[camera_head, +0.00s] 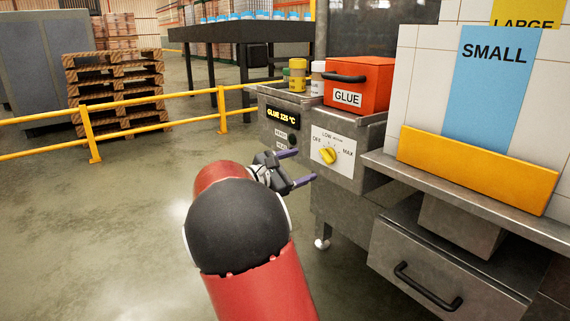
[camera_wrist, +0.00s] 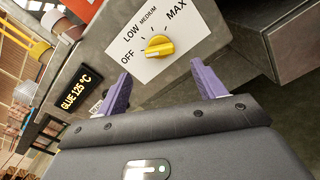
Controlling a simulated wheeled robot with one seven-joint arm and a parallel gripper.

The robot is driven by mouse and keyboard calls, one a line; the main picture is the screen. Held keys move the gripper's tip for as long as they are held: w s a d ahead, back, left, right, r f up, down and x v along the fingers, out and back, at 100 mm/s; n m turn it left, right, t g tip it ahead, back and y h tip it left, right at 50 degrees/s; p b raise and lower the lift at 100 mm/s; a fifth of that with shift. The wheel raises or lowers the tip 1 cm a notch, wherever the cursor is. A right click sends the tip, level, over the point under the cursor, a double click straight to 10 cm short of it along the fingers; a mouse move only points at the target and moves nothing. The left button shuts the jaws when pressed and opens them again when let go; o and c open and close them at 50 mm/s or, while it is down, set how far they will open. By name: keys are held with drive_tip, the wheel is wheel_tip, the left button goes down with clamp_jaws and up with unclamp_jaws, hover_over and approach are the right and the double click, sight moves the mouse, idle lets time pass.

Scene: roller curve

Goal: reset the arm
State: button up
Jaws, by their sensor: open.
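My arm reaches forward from the bottom of the head view, with a red link and a dark joint. My gripper (camera_head: 301,167) is at its far end, in front of the glue machine's (camera_head: 348,185) steel front. Its two purple fingers are apart with nothing between them. In the wrist view my gripper (camera_wrist: 163,88) also shows open and empty. The yellow knob (camera_wrist: 158,46) on the white dial plate lies just beyond the fingertips, apart from them. The knob also shows in the head view (camera_head: 328,155). The display reads "GLUE 125 °C" (camera_head: 283,115).
A red box marked GLUE (camera_head: 359,85) and small jars (camera_head: 298,75) stand on the machine. A steel counter (camera_head: 480,203) with a drawer (camera_head: 440,275) is at the right, bearing the SMALL panel (camera_head: 492,85). A yellow railing (camera_head: 150,125) runs at the left.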

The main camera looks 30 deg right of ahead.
drive_tip(key=s+a+f+m+y, duration=0.3)
drive_tip(key=s+y, duration=0.1)
drive_tip(key=s, duration=0.3)
drive_tip(key=s+a+f+m+y, duration=0.3)
drive_tip(key=s+y, duration=0.2)
drive_tip(key=s, duration=0.2)
drive_tip(key=shift+a+f+m, duration=0.3)
drive_tip(key=shift+a, duration=0.05)
drive_tip(key=s+a+f+m+t+y, duration=0.1)
drive_tip(key=s+a+m+y, duration=0.1)
drive_tip(key=a, duration=0.4)
drive_tip(key=s+a+f+m+t+y, duration=0.1)
drive_tip(key=s+a+m+y, duration=0.1)
drive_tip(key=s+a+y, duration=0.2)
drive_tip(key=s+a+f+m+t+y, duration=0.1)
drive_tip(key=s+a+m+t+y, duration=0.1)
drive_tip(key=s+a, duration=0.5)
drive_tip(key=shift+s+a+f+m+y, duration=0.15)
drive_tip(key=shift+a+f+y, duration=0.1)
drive_tip(key=shift+a, duration=0.4)
drive_tip(key=shift+s+a+f+m+y, duration=0.15)
drive_tip(key=shift+a+y, duration=0.1)
drive_tip(key=shift+a, duration=0.4)
